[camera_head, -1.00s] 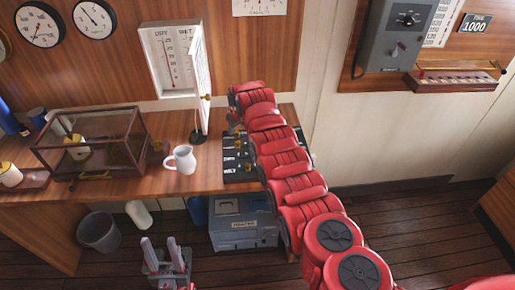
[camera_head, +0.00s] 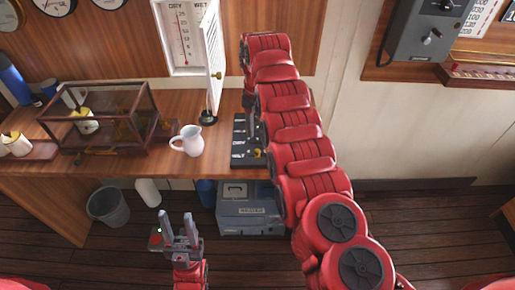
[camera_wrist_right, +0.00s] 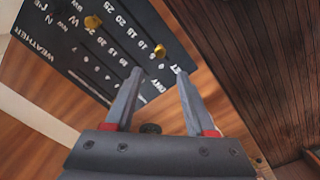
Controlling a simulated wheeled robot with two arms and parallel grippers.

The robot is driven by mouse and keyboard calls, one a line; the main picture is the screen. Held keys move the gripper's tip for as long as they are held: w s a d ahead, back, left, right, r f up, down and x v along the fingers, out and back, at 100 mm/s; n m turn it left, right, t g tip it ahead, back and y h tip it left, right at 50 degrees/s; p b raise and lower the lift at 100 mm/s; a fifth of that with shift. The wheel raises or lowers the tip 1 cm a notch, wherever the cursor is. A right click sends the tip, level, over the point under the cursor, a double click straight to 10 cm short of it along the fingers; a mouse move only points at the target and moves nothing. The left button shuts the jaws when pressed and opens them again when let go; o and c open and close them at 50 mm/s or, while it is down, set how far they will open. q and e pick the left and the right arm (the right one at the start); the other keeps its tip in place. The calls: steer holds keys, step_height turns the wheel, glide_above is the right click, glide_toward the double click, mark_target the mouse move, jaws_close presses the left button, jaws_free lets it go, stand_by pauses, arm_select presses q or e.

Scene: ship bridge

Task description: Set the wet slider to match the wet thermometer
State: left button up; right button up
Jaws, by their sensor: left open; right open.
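A black board (camera_head: 240,135) with white lettering lies on the desk, partly hidden by my right arm in the head view. In the right wrist view the board (camera_wrist_right: 75,45) shows scales and brass knobs; one knob (camera_wrist_right: 160,50) sits near the lettered end, just beyond my fingertips. My right gripper (camera_wrist_right: 160,75) is open and empty, with its fingers over the board's edge. The white thermometer cabinet (camera_head: 168,45) shows a red column (camera_head: 183,40) under DRY. Its open door (camera_head: 214,60) covers much of the WET side; I cannot read that thermometer. My left gripper (camera_head: 180,230) is open and empty, low before the desk.
A white jug (camera_head: 188,141) stands left of the board. A glass case (camera_head: 100,118) is farther left on the desk. A blue-grey toolbox (camera_head: 248,210) and a bin (camera_head: 108,206) stand below. A grey wall box (camera_head: 428,30) hangs at right.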

mark_target(257, 150)
step_height(257, 150, down, 8)
steer(key=shift+d+f+p, duration=0.1)
steer(key=shift+f+p, duration=0.05)
steer(key=shift+p, duration=0.7)
steer(key=shift+f, duration=0.7)
jaws_close()
